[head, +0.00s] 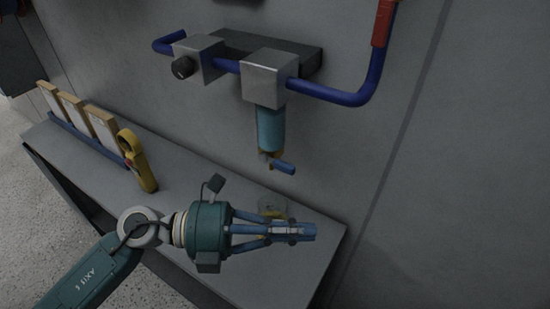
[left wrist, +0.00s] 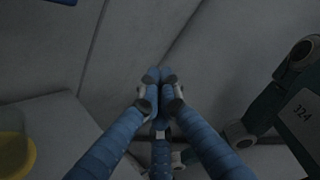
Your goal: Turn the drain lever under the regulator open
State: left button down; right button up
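The regulator (head: 270,78) is a grey block on the wall pipe, with a blue-teal bowl (head: 270,130) hanging under it. Below the bowl is a yellow fitting, and the drain lever (head: 284,167) is a short blue handle sticking out to the right from it. My left gripper (head: 312,231) is below the lever, apart from it, pointing right over the bench. Its fingers are together and hold nothing visible; the closed tips (left wrist: 159,76) also show in the left wrist view. My right gripper is not in view.
A grey bench (head: 312,262) runs along the wall. A yellowish clear cup (head: 272,206) stands behind my gripper; a yellow handheld meter (head: 138,163) and upright boards (head: 75,112) stand to the left. Blue pipe (head: 340,96) runs above. The right wall area is clear.

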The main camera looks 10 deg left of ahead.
pick_arm(q)
notch_tip(320, 180, up, 7)
jog(key=s+n+t+h+p, duration=0.1)
jog(key=s+n+t+h, duration=0.3)
jog(key=n, duration=0.6)
jog(key=w+a+r+n+t+y+p, duration=0.1)
jog(key=w+a+n+t+y, duration=0.2)
jog(key=n+t, duration=0.45)
jog(key=a+r+n+t+y, duration=0.15)
jog(key=n+t+y, duration=0.3)
jog(key=n, duration=0.55)
jog(key=r+n+t+y+p, duration=0.1)
jog(key=r+n+y+p, duration=0.1)
jog(key=n+y+p, duration=0.5)
send_over(276, 164)
jog(key=s+b, duration=0.1)
jog(key=s, duration=0.2)
jog(key=h, duration=0.2)
jog(key=shift+n+y, duration=0.25)
jog(key=shift+w+d+f+b, duration=0.1)
jog(key=shift+w+f+b, duration=0.1)
jog(key=shift+f, duration=1.05)
jog(key=shift+w+f+b, duration=0.15)
jog(key=shift+f, duration=1.1)
